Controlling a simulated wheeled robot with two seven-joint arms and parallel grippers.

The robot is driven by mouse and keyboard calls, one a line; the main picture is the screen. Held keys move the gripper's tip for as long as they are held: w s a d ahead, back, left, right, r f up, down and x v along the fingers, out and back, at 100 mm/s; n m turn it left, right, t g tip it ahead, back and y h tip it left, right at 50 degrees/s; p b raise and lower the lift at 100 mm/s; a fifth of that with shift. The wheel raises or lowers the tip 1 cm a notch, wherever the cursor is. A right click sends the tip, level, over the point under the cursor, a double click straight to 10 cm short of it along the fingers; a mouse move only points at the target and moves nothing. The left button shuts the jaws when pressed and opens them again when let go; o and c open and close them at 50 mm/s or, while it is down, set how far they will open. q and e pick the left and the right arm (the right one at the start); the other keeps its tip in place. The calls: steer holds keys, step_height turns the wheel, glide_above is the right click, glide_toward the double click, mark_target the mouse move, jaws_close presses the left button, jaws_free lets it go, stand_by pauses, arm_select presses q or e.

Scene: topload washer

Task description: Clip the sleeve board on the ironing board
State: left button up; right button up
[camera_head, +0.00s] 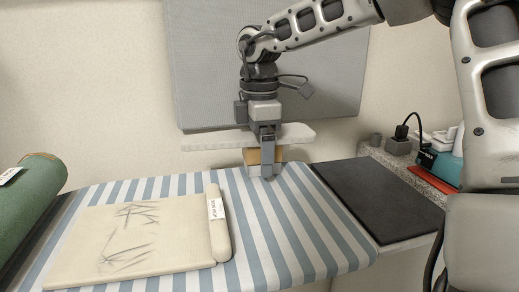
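The sleeve board (298,133) is a narrow pale board with a tan block (279,155) under its middle. It lies level, left to right, over the far edge of the ironing board (294,211), which has a blue and white striped cover. My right gripper (266,160) points down at the sleeve board's middle, with one finger in front of the board and block. It appears shut on the sleeve board; the far finger is hidden. I cannot tell whether the block touches the cover. My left gripper is not in view.
A folded beige cloth (135,240) and a pale labelled roll (217,228) lie on the ironing board. A green roll (38,190) is at the left. A dark pad (375,195) lies at the right, near a plug and a teal item (440,165). A grey panel stands behind.

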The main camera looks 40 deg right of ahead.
stand_by(0.3)
steer(key=shift+r, duration=0.3)
arm_select(q)
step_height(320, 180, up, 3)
steer(key=p, duration=0.3)
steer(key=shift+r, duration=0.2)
arm_select(e)
step_height(320, 180, up, 15)
steer(key=shift+r, duration=0.2)
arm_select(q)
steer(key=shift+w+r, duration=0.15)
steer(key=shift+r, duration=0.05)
